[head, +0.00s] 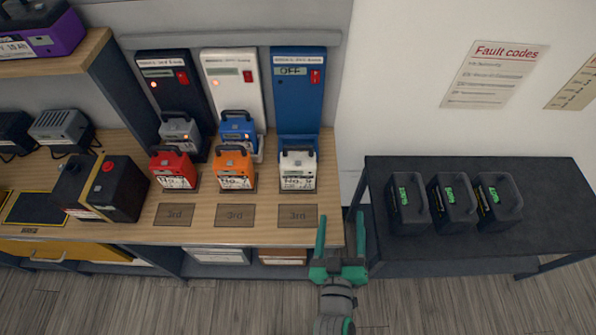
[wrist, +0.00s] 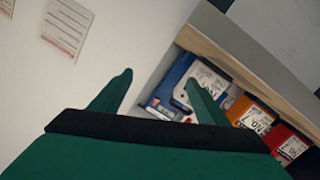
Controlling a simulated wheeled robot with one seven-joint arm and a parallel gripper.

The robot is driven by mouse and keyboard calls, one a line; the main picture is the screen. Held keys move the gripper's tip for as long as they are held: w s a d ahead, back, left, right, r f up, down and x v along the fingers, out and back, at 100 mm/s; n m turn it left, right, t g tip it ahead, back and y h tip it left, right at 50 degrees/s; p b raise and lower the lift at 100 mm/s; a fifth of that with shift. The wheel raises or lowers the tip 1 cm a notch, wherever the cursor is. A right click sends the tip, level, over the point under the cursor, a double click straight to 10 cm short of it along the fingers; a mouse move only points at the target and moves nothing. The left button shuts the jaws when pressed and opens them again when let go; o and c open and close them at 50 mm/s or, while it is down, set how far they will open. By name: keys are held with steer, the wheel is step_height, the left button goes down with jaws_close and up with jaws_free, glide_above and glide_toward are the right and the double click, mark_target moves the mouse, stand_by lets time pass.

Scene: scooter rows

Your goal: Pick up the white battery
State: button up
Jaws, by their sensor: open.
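The white battery (head: 298,172) stands upright on the wooden bench in the head view, in front of the blue charger. It has a dark handle on top and a white label on its front. It also shows in the wrist view (wrist: 207,80), partly behind one finger. My gripper (head: 341,238) is open and empty, in front of the bench's right front corner, to the right of and nearer than the white battery. In the wrist view, its two green fingers (wrist: 158,93) are spread apart, touching nothing.
An orange battery (head: 233,170) and a red battery (head: 175,171) stand left of the white one. Grey (head: 180,132) and blue (head: 238,130) batteries sit at the chargers behind. The blue charger (head: 298,92) reads OFF.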

steer(key=w+d+r+m+g+h, duration=0.7)
steer(key=w+d+r+m+h, duration=0.6)
steer(key=w+d+r, duration=0.6)
steer(key=m+g+y, duration=0.8)
steer(key=g+y, duration=0.2)
steer(key=y, duration=0.5)
glide_above(298, 159)
step_height(298, 159, down, 4)
step_height(298, 159, down, 10)
steer(key=shift+s+f, duration=0.1)
steer(key=shift+f, duration=0.1)
jaws_close()
steer(key=shift+r, duration=0.1)
